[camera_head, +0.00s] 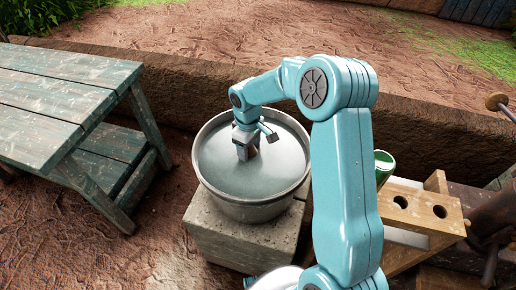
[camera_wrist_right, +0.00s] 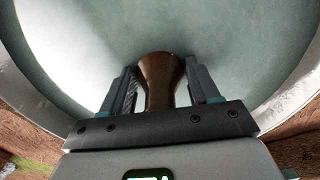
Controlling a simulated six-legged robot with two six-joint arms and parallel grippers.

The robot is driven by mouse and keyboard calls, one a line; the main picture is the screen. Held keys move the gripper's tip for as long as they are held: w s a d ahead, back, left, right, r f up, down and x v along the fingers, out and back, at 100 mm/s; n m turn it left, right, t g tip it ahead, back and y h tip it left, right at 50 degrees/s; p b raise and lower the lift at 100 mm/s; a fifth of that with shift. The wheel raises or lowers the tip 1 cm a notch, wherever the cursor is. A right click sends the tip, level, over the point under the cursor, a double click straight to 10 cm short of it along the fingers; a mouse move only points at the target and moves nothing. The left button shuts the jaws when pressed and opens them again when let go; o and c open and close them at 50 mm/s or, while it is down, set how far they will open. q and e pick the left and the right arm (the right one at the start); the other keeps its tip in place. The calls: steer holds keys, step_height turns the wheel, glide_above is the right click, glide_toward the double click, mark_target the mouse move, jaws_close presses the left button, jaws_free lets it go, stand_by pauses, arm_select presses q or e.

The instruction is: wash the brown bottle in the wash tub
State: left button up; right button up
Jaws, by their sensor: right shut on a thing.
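The wash tub (camera_head: 210,178) is a round grey metal tub standing on a stone block. My right gripper (camera_head: 247,150) reaches down into the tub in the head view. In the right wrist view my right gripper (camera_wrist_right: 160,92) is shut on the brown bottle (camera_wrist_right: 160,72), with one finger on each side of it. The bottle is dark brown, and its far end goes down into the grey-green surface inside the tub (camera_wrist_right: 285,50). In the head view the bottle is mostly hidden by the gripper. My left gripper is not in view.
A weathered green wooden bench (camera_head: 60,100) stands at the left. A wooden rack with holes (camera_head: 420,208) stands at the right, with a green cylindrical thing (camera_head: 383,165) near it. A low earthen ledge (camera_head: 420,130) runs behind the tub. Bare ground lies front left.

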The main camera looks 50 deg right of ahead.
steer(key=shift+w+a, duration=0.45)
steer(key=shift+w, duration=0.4)
steer(key=s+d, duration=0.1)
steer(key=s, duration=0.2)
steer(key=s+d, duration=0.1)
steer(key=s, duration=0.1)
steer(key=shift+s+d+b, duration=0.1)
steer(key=shift+d+b, duration=0.25)
steer(key=shift+b, duration=0.05)
steer(key=shift+w+a+p, duration=0.15)
steer(key=shift+w+a, duration=0.3)
steer(key=shift+w, duration=0.4)
steer(key=shift+w+a+p, duration=0.15)
steer(key=shift+w+a, duration=0.3)
steer(key=shift+w, duration=0.45)
steer(key=shift+w+a+p, duration=0.15)
steer(key=shift+w+a, duration=0.3)
steer(key=shift+w, duration=0.4)
steer(key=s+d, duration=0.2)
steer(key=s, duration=0.1)
steer(key=s+b, duration=0.1)
steer(key=s, duration=0.1)
steer(key=shift+s+d, duration=0.15)
steer(key=shift+d, duration=0.25)
